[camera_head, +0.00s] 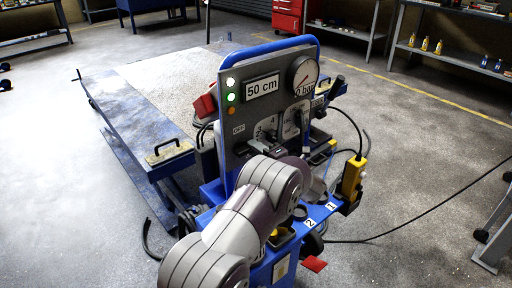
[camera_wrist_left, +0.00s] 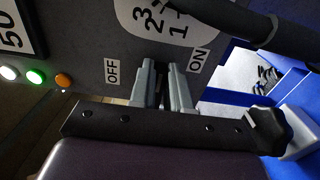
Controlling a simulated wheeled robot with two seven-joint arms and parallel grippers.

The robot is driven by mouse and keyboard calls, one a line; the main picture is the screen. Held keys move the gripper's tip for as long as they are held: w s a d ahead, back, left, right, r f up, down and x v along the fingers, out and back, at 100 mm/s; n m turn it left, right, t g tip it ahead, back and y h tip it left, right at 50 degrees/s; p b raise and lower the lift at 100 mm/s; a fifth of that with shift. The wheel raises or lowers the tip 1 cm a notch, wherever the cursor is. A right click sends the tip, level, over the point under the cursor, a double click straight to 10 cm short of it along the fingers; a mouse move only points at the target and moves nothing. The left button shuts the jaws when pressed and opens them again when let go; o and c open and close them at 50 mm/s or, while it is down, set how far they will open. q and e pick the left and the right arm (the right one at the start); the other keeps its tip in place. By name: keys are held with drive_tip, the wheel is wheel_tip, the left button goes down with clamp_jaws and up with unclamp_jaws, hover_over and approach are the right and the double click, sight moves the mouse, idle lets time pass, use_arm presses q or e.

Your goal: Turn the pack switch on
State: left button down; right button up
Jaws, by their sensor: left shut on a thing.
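The grey control panel (camera_head: 243,112) stands upright on the blue jack and carries a "50 cm" display (camera_head: 262,87). In the left wrist view, the OFF label (camera_wrist_left: 112,72) and ON label (camera_wrist_left: 197,60) flank my left gripper (camera_wrist_left: 162,82). Its two grey fingers are shut between these labels, on the pack switch. They hide the switch, so I cannot tell which way it points. In the head view, my left gripper (camera_head: 264,140) is at the panel's lower front, partly hidden by my arm.
A round pressure gauge (camera_head: 303,75) sits at the panel's upper right. White, green and orange lamps (camera_head: 231,97) line its left edge; white and green look lit. A yellow pendant control (camera_head: 353,177) hangs at the right on a black cable. Open floor lies to the left.

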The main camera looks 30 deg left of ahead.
use_arm(q)
drive_tip(key=shift+f, duration=0.1)
idle(0.4)
drive_tip(key=c, duration=1.1)
unclamp_jaws()
drive_tip(key=p+v, duration=0.1)
drive_tip(key=v, duration=1.1)
drive_tip(key=shift+s+d, duration=0.2)
drive_tip(key=shift+d, duration=0.15)
